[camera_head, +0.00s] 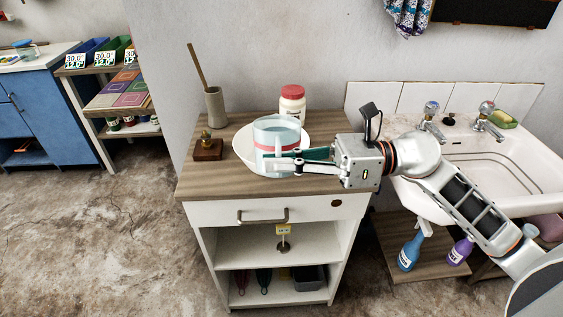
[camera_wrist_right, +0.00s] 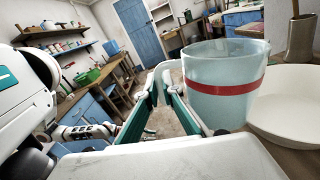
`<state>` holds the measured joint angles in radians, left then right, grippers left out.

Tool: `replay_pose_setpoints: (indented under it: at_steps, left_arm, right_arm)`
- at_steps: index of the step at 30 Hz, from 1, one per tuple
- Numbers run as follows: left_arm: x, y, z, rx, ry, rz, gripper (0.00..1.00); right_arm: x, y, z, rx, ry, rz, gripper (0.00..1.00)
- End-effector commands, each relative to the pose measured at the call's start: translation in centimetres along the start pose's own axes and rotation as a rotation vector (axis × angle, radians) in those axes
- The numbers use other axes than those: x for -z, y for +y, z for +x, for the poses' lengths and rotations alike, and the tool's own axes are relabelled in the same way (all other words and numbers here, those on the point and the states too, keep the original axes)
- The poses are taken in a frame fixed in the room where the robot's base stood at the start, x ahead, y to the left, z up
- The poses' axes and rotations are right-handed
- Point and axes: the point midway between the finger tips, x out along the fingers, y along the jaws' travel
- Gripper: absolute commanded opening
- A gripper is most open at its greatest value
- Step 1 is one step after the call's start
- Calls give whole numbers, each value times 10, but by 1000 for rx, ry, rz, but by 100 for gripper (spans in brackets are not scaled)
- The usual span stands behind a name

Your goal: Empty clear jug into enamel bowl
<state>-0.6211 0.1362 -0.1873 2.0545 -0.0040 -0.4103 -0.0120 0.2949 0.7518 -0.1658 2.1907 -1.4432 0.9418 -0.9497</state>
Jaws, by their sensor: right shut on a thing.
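The clear jug (camera_head: 277,134) is pale, translucent blue with a red band. It stands about upright, in front of or over the white enamel bowl (camera_head: 240,151) on the cabinet top. It shows large in the right wrist view (camera_wrist_right: 222,62), with the bowl (camera_wrist_right: 290,112) to its right. My right gripper (camera_head: 285,162) reaches in from the right and is shut on the jug at its handle side; the fingers partly hide the handle. I cannot tell the jug's contents or whether its base touches the bowl. Part of my left arm (camera_wrist_right: 88,132) shows small in the right wrist view; its fingers are unclear.
A red-lidded jar (camera_head: 292,103) stands behind the bowl. A beige holder (camera_head: 215,107) with a stick and a small wooden block (camera_head: 208,151) with a brass piece stand left. A sink (camera_head: 500,165) with taps is at right. The cabinet top's front strip (camera_head: 235,186) is clear.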

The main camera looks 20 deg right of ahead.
Motion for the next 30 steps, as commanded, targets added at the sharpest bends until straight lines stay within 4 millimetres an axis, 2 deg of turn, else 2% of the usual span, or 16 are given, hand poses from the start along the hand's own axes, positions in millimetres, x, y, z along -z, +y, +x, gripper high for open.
replay_pose_setpoints:
  at_steps: [1, 10, 25, 30]
  left_arm:
    - [3, -1, -2, 0, 2, -1, 21]
    - [17, 0, -5, -4, 24, -11, 21]
    - [14, 2, -5, -10, 17, -11, 21]
    - [18, 1, -6, -8, 22, -10, 21]
  right_arm:
    - [-6, 1, 0, -1, -4, 7, 0]
    - [-10, 2, 0, -1, -2, 68, 0]
    - [-9, 1, 0, -1, -1, 82, 0]
    - [-12, 1, 0, -1, -2, 94, 0]
